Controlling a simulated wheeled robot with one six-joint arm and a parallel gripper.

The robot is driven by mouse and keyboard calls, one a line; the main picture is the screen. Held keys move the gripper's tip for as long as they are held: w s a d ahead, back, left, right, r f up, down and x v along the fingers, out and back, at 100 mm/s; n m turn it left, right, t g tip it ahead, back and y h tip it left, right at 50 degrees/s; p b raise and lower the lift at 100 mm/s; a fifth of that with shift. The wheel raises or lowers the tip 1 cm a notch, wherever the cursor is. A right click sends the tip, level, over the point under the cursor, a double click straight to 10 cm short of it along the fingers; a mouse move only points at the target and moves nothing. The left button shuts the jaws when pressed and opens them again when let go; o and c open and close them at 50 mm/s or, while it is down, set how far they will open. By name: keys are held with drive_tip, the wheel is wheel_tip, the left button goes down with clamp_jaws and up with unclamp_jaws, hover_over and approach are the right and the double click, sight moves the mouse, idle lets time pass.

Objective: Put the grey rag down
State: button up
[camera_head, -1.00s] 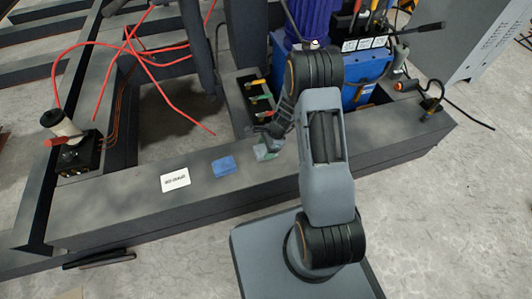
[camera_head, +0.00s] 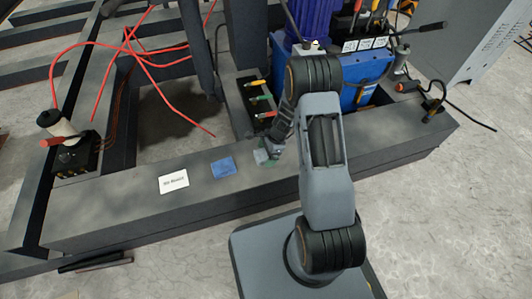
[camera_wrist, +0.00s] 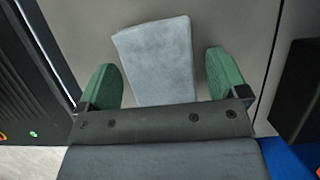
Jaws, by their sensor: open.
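The grey rag (camera_wrist: 158,62) lies flat on the dark beam, between and just beyond my fingertips in the wrist view. My gripper (camera_wrist: 162,75) is open, with one green finger on each side of the rag and a gap to each.
A blue cloth (camera_head: 222,167) and a white label card (camera_head: 174,181) lie on the beam (camera_head: 120,210) to the left. A dark tray with coloured-handled items (camera_head: 258,100) stands behind my gripper. A blue box (camera_head: 365,85) stands to the right. Red cables (camera_head: 165,62) hang at the left.

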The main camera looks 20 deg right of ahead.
drive_tip(key=shift+r, duration=0.1)
drive_tip(key=shift+r+p, duration=0.3)
drive_tip(key=p+v, duration=0.5)
drive_tip(key=v, duration=0.6)
drive_tip(key=s+a+r+n+h, duration=0.1)
drive_tip(key=s+a+r+n, duration=0.2)
drive_tip(key=r, duration=0.4)
drive_tip(key=s+r+n+h, duration=0.1)
drive_tip(key=s+r+n, duration=0.2)
drive_tip(key=r+n, duration=0.35)
drive_tip(key=s+a+r+n+t+h, duration=0.1)
drive_tip(key=s+r+n+t+h, duration=0.1)
drive_tip(key=s+r+n, duration=0.6)
drive_tip(key=s+r, duration=0.1)
drive_tip(key=s, duration=0.1)
drive_tip(key=shift+s+a+r+t+h, duration=0.3)
drive_tip(key=shift+s+a+t, duration=0.1)
drive_tip(key=shift+n, duration=0.25)
